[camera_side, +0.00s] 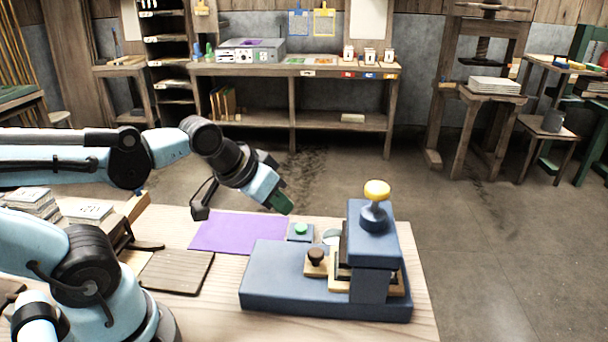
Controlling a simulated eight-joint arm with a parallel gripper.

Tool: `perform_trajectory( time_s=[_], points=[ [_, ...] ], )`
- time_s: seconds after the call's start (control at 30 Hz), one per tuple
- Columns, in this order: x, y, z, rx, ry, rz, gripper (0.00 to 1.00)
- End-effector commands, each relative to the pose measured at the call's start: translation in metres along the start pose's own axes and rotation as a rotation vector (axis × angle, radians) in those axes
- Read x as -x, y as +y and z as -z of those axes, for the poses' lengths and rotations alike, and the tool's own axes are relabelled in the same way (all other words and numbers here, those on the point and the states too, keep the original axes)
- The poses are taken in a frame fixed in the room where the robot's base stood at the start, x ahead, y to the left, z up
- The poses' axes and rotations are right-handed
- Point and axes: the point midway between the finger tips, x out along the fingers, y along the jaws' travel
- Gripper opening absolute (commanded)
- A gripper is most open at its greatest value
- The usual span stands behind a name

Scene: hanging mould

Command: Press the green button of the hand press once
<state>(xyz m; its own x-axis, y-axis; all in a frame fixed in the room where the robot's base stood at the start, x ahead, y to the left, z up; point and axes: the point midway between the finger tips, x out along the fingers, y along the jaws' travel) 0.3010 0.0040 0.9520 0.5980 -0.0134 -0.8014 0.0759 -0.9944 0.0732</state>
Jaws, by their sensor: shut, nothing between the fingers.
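The hand press (330,280) is a dark blue base and column with a yellow knob on top, near the right front of the wooden table. The green button (301,228) is a small round cap on a low blue-grey box at the back of the press, between the purple sheet and the column. My gripper (279,204) comes in from the left, tilted down to the right. Its dark green fingertips are shut and empty. They are above and slightly left of the button in the picture, apparently apart from it. The exact height gap cannot be judged from this one view.
A purple sheet (236,233) lies left of the button, and a brown board (177,271) lies nearer the front. Stacks of paper (88,213) sit at the left. The yellow-knobbed press column (373,240) stands right of the button. Workbenches stand far behind.

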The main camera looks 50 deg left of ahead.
Motion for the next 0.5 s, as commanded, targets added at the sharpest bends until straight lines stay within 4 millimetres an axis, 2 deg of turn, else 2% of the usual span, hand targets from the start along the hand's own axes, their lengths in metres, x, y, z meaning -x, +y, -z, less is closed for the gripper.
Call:
perform_trajectory(
  time_s=[0.3, 0.5],
  points=[
    [-0.026, -0.024, 0.046, 0.424, 0.087, -0.056, 0.00],
    [-0.036, -0.037, 0.062, 0.594, 0.125, -0.085, 0.00]
  ],
)
